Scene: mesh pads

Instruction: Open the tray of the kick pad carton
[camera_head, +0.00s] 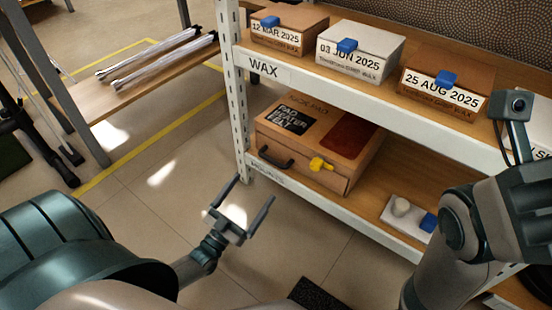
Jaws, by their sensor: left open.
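The kick pad carton (345,112) is a brown box on the lower shelf, with a black label and a dark red patch on top. Its front (297,174) carries a dark handle (275,160) at the left and a yellow piece (320,164) right of it. The tray looks closed, flush with the carton. My left gripper (254,188) is open and empty, in front of and below the carton's front left, apart from the handle. My right arm (465,230) shows at the right; its gripper fingers are out of view.
Above the carton, the upper shelf (300,75) holds several dated wax boxes with blue clips. A white upright post (234,95) stands left of the carton. The floor (150,200) before the shelf is mostly free.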

